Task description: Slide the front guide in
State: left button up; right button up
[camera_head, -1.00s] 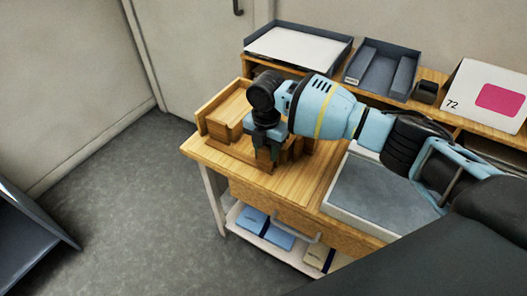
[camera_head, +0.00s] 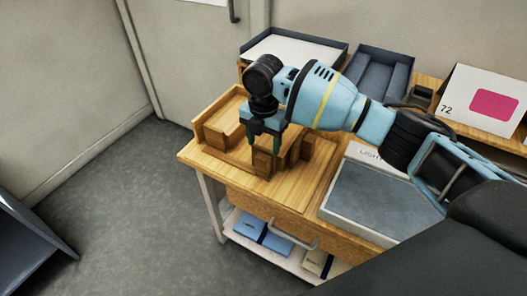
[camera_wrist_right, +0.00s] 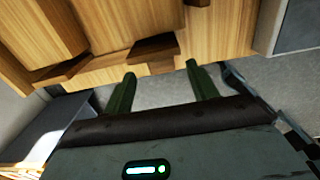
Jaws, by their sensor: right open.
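A wooden jig (camera_head: 212,113) with raised walls and blocks sits on the left end of the wooden table. A small block that looks like the front guide (camera_head: 262,163) stands at its near side, just below my right gripper (camera_head: 265,143). In the right wrist view, my right gripper (camera_wrist_right: 161,70) is open, with its two dark green fingers apart. A wooden block (camera_wrist_right: 152,48) lies just beyond and between the fingertips. I cannot tell whether the fingers touch it. The gripper and wrist hide part of the jig. My left gripper is not in view.
A grey-topped light tray (camera_head: 380,197) lies to the right of the jig. A paper tray (camera_head: 290,48), a dark divided tray (camera_head: 378,72) and a card marked 72 (camera_head: 482,98) stand on the back shelf. A lower shelf (camera_head: 240,233) holds blue boxes.

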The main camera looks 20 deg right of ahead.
notch_tip(320, 180, up, 2)
jog(key=shift+s+r, duration=0.1)
jog(key=shift+r, duration=0.1)
jog(key=shift+a, duration=0.1)
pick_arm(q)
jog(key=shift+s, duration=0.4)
